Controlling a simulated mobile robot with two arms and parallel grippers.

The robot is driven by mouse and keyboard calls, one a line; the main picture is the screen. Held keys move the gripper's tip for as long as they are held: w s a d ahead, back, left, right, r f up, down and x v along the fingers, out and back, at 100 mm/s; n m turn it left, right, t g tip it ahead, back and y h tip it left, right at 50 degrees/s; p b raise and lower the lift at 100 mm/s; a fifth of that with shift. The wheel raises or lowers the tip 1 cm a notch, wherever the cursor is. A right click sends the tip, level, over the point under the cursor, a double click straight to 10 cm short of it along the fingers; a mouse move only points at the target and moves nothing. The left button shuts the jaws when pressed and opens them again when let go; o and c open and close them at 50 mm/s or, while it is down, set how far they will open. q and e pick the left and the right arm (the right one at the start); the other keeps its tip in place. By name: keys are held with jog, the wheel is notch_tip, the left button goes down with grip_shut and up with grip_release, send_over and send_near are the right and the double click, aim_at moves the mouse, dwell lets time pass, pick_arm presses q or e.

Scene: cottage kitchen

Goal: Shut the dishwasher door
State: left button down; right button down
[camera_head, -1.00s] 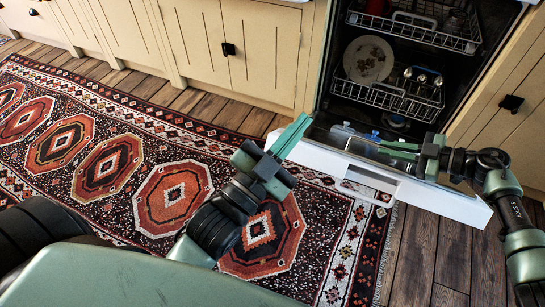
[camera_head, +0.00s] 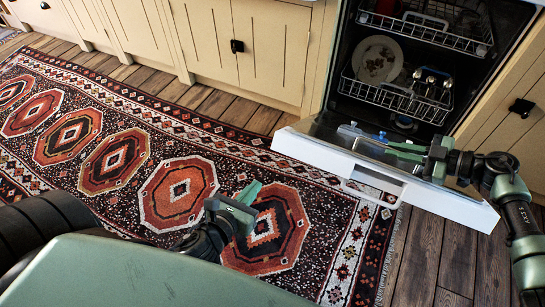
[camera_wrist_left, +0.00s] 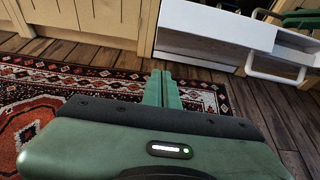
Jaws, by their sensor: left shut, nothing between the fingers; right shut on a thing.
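The dishwasher door (camera_head: 440,197) is open and lowered in front of the dishwasher (camera_head: 340,107), its white outer edge and handle (camera_head: 378,182) facing me. It also shows in the left wrist view (camera_wrist_left: 215,28). My right gripper (camera_head: 392,149) is at the door's inner side near the upper edge, shut on the door; its fingertips' exact contact is hard to see. My left gripper (camera_head: 250,190) is shut and empty, above the rug and left of the door, apart from it. Its closed fingers (camera_wrist_left: 162,88) point toward the cabinets in the left wrist view.
Inside the dishwasher are a lower rack (camera_head: 395,97) with a plate (camera_head: 377,60) and an upper rack (camera_head: 425,33). Cream cabinets (camera_head: 265,55) stand on both sides. A patterned rug (camera_head: 110,160) covers the wooden floor (camera_head: 425,255) at left.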

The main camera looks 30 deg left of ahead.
jog(key=shift+w+d, duration=0.1)
pick_arm(q)
jog(key=w, duration=1.1)
jog(key=shift+w+f, duration=0.25)
